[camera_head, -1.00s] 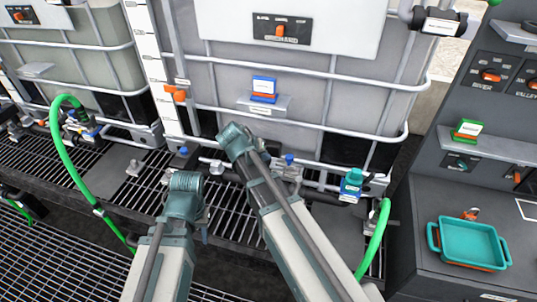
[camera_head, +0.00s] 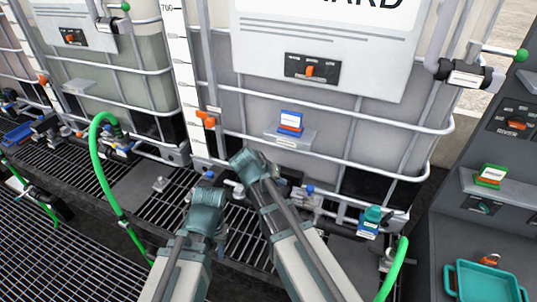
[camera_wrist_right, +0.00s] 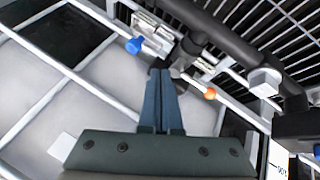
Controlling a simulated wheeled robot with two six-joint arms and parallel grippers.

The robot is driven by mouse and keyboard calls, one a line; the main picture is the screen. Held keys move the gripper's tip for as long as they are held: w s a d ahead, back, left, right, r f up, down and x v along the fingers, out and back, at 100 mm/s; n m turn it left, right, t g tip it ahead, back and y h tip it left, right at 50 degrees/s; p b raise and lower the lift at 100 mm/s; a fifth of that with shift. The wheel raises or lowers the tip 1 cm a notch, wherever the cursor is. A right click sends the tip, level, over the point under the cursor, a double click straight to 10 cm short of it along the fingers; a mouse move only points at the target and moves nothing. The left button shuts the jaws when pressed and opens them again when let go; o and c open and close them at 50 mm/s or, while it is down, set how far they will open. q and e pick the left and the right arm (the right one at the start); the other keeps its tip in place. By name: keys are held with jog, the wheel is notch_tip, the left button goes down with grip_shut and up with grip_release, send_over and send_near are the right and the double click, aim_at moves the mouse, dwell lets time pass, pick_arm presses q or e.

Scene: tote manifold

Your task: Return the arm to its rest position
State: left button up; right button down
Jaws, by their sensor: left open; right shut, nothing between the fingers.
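My left arm comes up at the lower middle of the head view, its gripper end (camera_head: 207,203) in front of the grated walkway; its fingers are not clear there. My right arm is beside it on the right, its end (camera_head: 250,162) in front of the lower frame of the middle tote (camera_head: 350,125). In the right wrist view my right gripper (camera_wrist_right: 160,75) is shut with nothing between its fingers. The fingertips show against the tote's bars and a metal valve fitting (camera_wrist_right: 152,32); whether they touch cannot be told.
A blue knob (camera_wrist_right: 134,45) and an orange knob (camera_wrist_right: 210,93) show near the right fingers. A green hose (camera_head: 97,160) arches at left. A small blue and white box (camera_head: 290,122) sits on the tote's shelf. A grey console (camera_head: 450,225) with a teal tray (camera_head: 449,280) stands at right.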

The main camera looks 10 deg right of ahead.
jog(key=s+a+f+n+g+y+b, duration=0.1)
jog(key=s+a+f+n+g+y, duration=0.1)
jog(key=s+a, duration=0.3)
jog(key=s+a+f+n+g+y+b, duration=0.1)
jog(key=s+a+f+n+g+y, duration=0.1)
jog(key=s, duration=1.1)
jog(key=a+f+n+y, duration=0.1)
jog(key=a+f+n, duration=0.1)
jog(key=a+f, duration=0.1)
jog(key=shift+s+a+b, duration=0.2)
jog(key=shift+a+b, duration=0.2)
jog(key=shift+a, duration=0.25)
